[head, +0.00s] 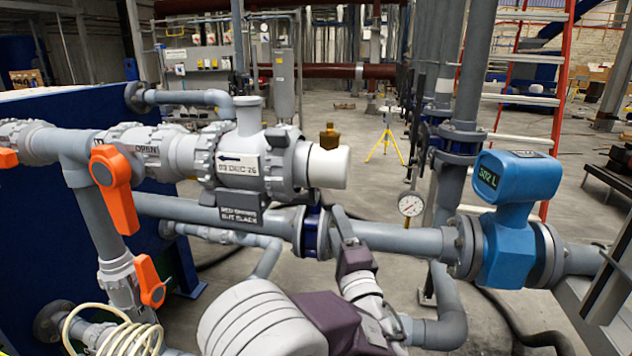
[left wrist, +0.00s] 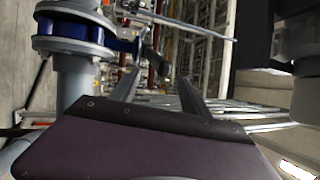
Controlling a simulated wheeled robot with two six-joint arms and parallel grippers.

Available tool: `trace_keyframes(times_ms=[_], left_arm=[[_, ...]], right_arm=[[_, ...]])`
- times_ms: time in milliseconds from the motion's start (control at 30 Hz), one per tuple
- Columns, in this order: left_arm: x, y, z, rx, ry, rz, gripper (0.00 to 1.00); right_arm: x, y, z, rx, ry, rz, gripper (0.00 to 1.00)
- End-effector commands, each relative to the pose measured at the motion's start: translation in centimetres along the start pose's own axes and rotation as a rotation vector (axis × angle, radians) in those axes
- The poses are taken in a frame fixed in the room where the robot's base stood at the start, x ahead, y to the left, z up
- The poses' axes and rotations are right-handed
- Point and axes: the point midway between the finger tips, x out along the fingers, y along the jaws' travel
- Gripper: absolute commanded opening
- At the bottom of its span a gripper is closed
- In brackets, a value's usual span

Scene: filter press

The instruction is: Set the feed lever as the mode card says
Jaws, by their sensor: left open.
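A large orange lever (head: 116,188) sits on the grey valve at the left and hangs downward, slightly tilted. A smaller orange lever (head: 150,281) is on the pipe below it. I cannot tell which is the feed lever. A dark plate (head: 240,207) with small, unclear lettering hangs under a white label (head: 238,170) with an arrow above it; I cannot tell whether it is the mode card. My left gripper (head: 344,222) is right of the levers and the plate, apart from them. In the left wrist view its two fingers (left wrist: 158,80) are spread and empty. My right gripper is out of view.
A blue flow meter (head: 515,195) with a lit display is on the pipe at the right. A round gauge (head: 410,205) stands behind my left gripper. A coiled cream hose (head: 125,338) lies bottom left. Grey pipes (head: 390,238) cross close behind my left gripper.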

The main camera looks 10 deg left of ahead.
Motion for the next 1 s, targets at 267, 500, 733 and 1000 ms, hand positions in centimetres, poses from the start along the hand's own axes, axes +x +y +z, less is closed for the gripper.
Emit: trace_keyframes(times_ms=[267, 500, 733, 1000], left_arm=[[4.1, -0.7, 0.2, 0.006, -0.006, 0.005, 0.55], [8.4, -0.3, 0.2, 0.005, -0.005, 0.005, 0.55], [9.1, 0.1, 0.1, 0.003, -0.002, 0.006, 0.55], [9.1, 0.1, 0.2, 0.004, -0.002, 0.006, 0.11]], right_arm=[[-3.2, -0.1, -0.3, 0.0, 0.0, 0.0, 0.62], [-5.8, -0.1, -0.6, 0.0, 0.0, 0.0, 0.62], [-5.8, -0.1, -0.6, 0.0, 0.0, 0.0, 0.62], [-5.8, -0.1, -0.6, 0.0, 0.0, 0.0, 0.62]])
